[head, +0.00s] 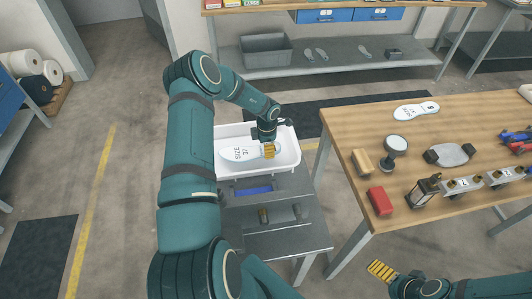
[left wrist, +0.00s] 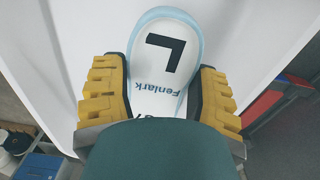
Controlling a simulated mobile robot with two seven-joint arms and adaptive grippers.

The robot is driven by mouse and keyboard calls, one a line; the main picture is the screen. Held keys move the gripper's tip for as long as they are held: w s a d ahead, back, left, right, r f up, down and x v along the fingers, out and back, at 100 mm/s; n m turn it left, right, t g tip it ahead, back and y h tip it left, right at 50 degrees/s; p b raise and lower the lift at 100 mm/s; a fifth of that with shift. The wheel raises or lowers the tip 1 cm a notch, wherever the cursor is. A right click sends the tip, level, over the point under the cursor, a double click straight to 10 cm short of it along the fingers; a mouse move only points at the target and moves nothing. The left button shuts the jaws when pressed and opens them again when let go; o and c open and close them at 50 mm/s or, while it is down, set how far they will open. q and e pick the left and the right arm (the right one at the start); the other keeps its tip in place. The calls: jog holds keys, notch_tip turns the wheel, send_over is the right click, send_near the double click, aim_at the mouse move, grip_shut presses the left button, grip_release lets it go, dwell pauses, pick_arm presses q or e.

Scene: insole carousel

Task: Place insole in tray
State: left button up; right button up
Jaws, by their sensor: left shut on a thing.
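A white insole printed "SIZE 37" (head: 238,154) is within the outline of the white tray (head: 292,162) in the head view. My left gripper (head: 269,151) is over the tray and shut on the insole's right end. In the left wrist view, the insole (left wrist: 160,55) has a pale blue rim, a black "L" and the word "Fenlark". It sits between the yellow fingers of my left gripper (left wrist: 162,92), with the white tray (left wrist: 255,35) behind it. I cannot tell whether the insole touches the tray floor. My right gripper (head: 381,271) is near the bottom, away from the tray; its opening is unclear.
The tray stands on a grey stepped cart (head: 275,240). A wooden table (head: 350,135) at right holds another insole (head: 416,111), a round-headed stand (head: 396,146), a red block (head: 380,201) and a wooden block (head: 362,162). A shelf with a grey bin (head: 266,51) stands behind.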

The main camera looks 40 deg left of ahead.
pick_arm(q)
notch_tip(320, 180, down, 4)
jog(key=shift+r, duration=0.15)
jog(key=shift+c, duration=0.5)
jog(key=o, duration=1.2)
jog(key=shift+c, duration=0.2)
jog(key=shift+r, duration=0.1)
notch_tip(320, 180, up, 12)
jog(key=shift+p, duration=0.55)
